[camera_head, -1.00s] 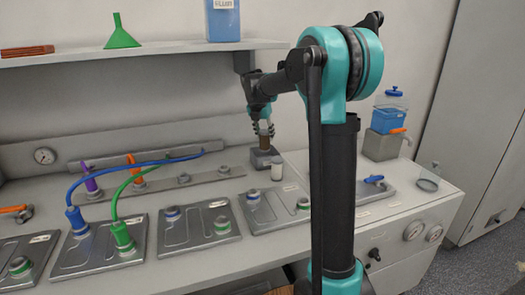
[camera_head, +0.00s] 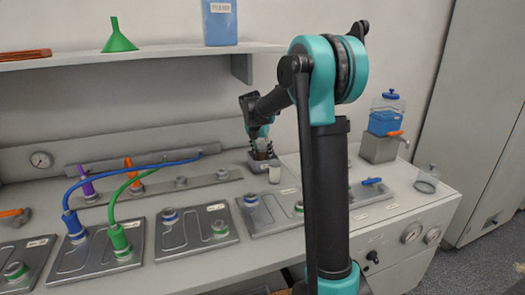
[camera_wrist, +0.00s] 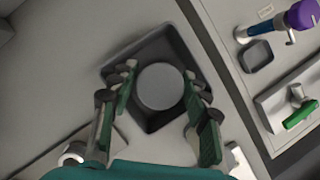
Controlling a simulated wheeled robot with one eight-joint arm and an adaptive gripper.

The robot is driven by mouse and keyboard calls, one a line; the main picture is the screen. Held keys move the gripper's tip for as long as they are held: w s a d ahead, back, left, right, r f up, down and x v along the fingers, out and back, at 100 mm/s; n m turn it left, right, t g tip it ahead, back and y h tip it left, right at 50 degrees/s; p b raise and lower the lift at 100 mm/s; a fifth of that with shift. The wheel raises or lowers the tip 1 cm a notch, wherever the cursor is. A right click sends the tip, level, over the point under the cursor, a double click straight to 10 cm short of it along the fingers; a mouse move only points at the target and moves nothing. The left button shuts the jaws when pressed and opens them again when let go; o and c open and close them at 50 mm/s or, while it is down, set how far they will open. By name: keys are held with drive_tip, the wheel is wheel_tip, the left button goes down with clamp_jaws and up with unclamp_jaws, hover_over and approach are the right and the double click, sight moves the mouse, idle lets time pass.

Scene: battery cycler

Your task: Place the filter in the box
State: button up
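The filter (camera_wrist: 160,87) shows in the wrist view as a round grey top between my fingers. It stands upright within the outline of the dark square box (camera_wrist: 117,72); its lower end is hidden. In the head view, the box (camera_head: 264,166) sits on the counter at the back, and the filter's brownish side (camera_head: 262,154) shows partly between the fingers. My gripper (camera_wrist: 160,92) is over the box, with a finger on each side of the filter. The fingers look spread, with narrow gaps to the filter. My gripper (camera_head: 262,151) is small in the head view.
A small white cylinder (camera_head: 275,174) stands just in front of the box. Metal plates with fittings (camera_head: 197,230) and blue and green hoses (camera_head: 118,205) lie to the left. A blue-filled jar (camera_head: 384,121) on a grey block stands right. A shelf (camera_head: 160,50) runs above.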

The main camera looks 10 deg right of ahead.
drive_tip(key=shift+o, duration=0.9)
drive_tip(key=shift+r, duration=0.15)
drive_tip(key=v, duration=1.2)
